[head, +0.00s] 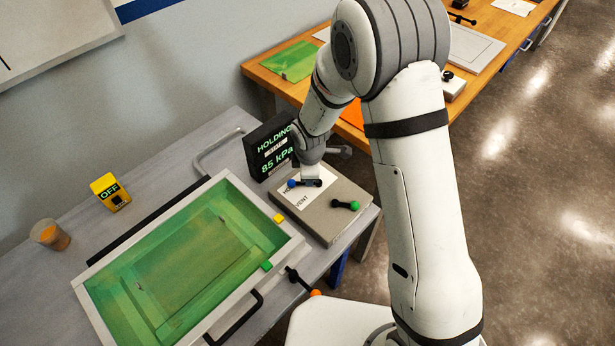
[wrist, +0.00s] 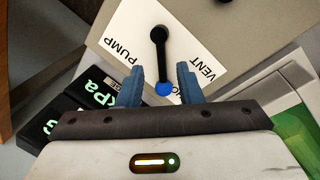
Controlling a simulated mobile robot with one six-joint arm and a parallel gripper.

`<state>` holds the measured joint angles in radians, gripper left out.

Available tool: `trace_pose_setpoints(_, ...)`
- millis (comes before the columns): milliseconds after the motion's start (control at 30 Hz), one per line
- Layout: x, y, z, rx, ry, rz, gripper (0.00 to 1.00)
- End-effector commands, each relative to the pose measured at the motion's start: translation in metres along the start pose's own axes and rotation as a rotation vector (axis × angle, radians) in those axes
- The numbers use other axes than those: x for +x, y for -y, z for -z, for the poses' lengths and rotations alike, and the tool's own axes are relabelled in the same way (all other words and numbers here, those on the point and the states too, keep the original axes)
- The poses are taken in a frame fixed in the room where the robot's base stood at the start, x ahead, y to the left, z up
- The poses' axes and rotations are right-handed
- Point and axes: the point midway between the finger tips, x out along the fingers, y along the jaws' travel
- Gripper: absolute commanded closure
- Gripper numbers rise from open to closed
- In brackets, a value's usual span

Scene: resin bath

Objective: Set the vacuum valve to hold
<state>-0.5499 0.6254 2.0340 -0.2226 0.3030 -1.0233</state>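The vacuum valve is a black lever (wrist: 159,58) with a blue knob (wrist: 163,88) on a grey box (head: 325,220). In the wrist view the lever points at the middle label, partly hidden but starting "HO", between PUMP (wrist: 124,48) and VENT (wrist: 208,70). The blue knob (head: 292,184) also shows in the head view. My gripper (wrist: 162,78) is open, its blue fingers on either side of the knob with a gap on each side. The black display (head: 272,148) reads HOLDING and 85 kPa in green.
The pale-rimmed bath (head: 290,246) of green liquid lies to the left. An orange-knobbed lever (head: 303,282) is by its front side. A yellow OFF switch (head: 110,192) and an amber cup (head: 50,236) stand farther left.

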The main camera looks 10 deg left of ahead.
Motion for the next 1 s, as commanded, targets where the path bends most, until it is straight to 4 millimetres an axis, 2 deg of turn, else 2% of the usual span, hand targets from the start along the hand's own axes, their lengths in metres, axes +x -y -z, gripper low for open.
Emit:
trace_pose_setpoints(100, -0.019, -0.001, 0.0, 0.001, -0.002, -0.004, 0.67)
trace_pose_setpoints(300, -0.038, -0.001, 0.001, 0.0, -0.001, -0.002, 0.67)
trace_pose_setpoints(867, -0.042, -0.001, 0.001, -0.001, -0.001, -0.001, 0.67)
trace_pose_setpoints(1000, -0.052, -0.002, -0.007, 0.04, 0.0, -0.006, 0.67)
